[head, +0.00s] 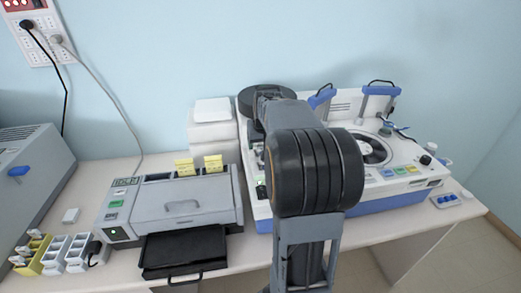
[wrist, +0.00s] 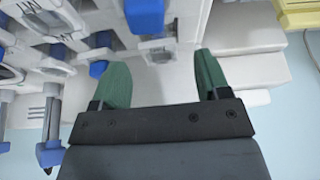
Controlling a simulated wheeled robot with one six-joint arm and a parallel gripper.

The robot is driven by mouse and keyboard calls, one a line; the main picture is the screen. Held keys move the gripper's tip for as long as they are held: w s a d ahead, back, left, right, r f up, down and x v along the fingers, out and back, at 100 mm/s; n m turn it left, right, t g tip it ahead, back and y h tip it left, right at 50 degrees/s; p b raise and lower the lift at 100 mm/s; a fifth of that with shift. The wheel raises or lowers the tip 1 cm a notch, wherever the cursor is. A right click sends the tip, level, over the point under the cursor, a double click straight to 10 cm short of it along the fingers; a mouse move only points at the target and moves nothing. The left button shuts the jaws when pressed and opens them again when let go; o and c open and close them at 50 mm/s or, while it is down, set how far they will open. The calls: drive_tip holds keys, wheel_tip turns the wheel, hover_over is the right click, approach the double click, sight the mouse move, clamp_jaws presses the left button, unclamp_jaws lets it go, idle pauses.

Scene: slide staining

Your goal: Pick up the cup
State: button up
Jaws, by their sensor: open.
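My gripper (wrist: 161,66) shows in the wrist view with its two green fingers spread wide and no object held between them. A small pale fitting with a dark opening (wrist: 160,53) shows beyond the gap between the fingers; I cannot tell whether it is a cup. No cup can be made out for certain in either view. In the head view my own arm covers the middle of the scene, and the gripper is hidden behind it. The white and blue staining machine (head: 400,195) stands behind and to the right of the arm.
A grey slide printer (head: 185,203) with a black tray (head: 184,250) stands left of the machine. White stacked boxes (head: 212,130) stand behind it. Small racks (head: 55,252) are at the left. A small tray with blue items (head: 447,200) lies near the table's right end.

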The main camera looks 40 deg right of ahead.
drive_tip(key=shift+x, duration=1.35)
drive_tip(key=c, duration=1)
drive_tip(key=shift+r, duration=0.1)
